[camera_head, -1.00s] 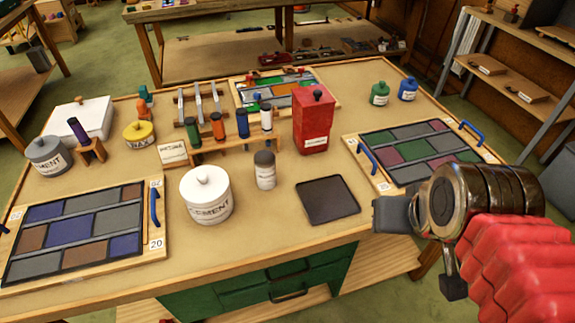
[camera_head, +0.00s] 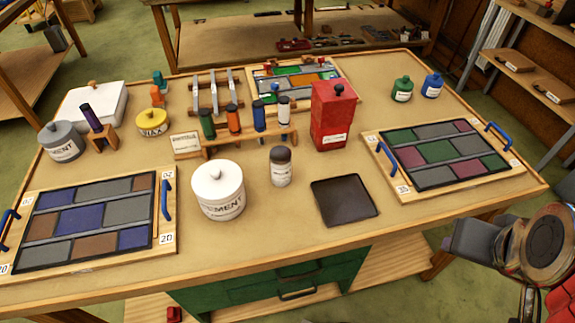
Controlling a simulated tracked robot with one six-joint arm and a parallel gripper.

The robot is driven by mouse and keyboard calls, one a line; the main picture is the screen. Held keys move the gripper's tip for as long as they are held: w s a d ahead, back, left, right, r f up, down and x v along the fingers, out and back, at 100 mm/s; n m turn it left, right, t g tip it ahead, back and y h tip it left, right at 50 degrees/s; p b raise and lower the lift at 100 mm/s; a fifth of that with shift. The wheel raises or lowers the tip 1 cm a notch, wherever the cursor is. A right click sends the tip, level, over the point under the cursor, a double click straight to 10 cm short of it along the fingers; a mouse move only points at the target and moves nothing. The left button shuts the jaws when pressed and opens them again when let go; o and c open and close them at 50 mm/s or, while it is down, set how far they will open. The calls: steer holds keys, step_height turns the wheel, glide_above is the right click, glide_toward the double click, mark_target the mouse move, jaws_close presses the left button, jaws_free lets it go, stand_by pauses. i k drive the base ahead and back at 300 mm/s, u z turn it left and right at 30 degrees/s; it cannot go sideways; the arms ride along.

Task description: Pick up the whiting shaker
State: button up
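A small pale shaker with a dark grey top (camera_head: 281,167) stands upright near the middle of the bench, just right of the large white cement jar (camera_head: 218,191). Its label is too small to read, but it looks like the whiting shaker. My gripper (camera_head: 472,241) is at the lower right, off the bench's front right edge and well apart from the shaker. Only a grey finger part shows clearly, and nothing is seen held in it.
A dark square pad (camera_head: 344,200) lies right of the shaker. A red box (camera_head: 332,116) and a rack of coloured tubes (camera_head: 234,146) stand behind. Leaded panels lie left (camera_head: 163,250) and right (camera_head: 400,188). Bare bench top surrounds the shaker's front.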

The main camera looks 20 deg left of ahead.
mark_target(279, 156)
steer(key=z, duration=0.05)
steer(key=k, duration=1.1)
steer(key=u, duration=1.85)
steer(key=i, duration=1)
steer(key=u, duration=0.05)
